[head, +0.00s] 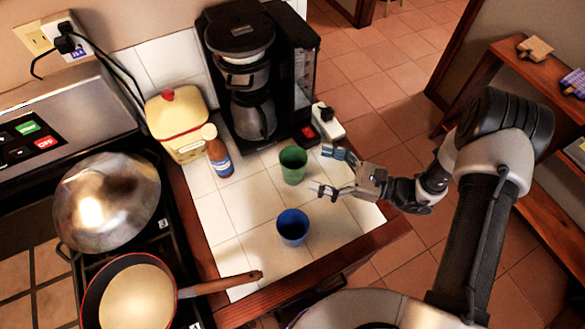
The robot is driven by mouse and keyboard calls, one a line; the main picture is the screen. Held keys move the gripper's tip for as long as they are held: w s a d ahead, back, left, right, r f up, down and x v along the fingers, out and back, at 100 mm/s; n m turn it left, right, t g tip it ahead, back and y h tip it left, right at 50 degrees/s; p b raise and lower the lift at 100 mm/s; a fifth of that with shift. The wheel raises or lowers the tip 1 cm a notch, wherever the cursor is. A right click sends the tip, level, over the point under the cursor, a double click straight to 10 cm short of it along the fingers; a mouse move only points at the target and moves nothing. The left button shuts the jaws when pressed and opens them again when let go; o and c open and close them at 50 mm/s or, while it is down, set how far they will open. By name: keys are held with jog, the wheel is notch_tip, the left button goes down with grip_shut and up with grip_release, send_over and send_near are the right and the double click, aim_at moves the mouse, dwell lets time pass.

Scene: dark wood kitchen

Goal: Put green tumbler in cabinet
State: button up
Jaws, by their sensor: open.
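A green tumbler (292,166) stands upright on the white tiled counter, in front of the coffee maker. My gripper (325,171) is open, with its two fingers pointing left toward the tumbler. The upper fingertip looks close to the tumbler's right side; I cannot tell whether it touches. Nothing is between the fingers. A blue tumbler (292,227) stands upright on the counter, nearer to me and below the lower finger. I cannot make out a cabinet in this view.
A black coffee maker (249,75) stands behind the green tumbler. A brown bottle (218,156) and a yellow canister (176,122) stand to the left. A pan (135,296) on the stove has its handle (225,283) over the counter. A wooden shelf (505,70) stands at right.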

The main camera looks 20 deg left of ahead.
aim_at(281, 155)
jog(key=a, duration=0.2)
jog(key=a+b, duration=0.1)
jog(key=a, duration=0.5)
jog(key=shift+s, duration=0.25)
jog(key=shift+r, duration=0.1)
jog(key=shift+c, duration=0.5)
jog(key=c, duration=1.3)
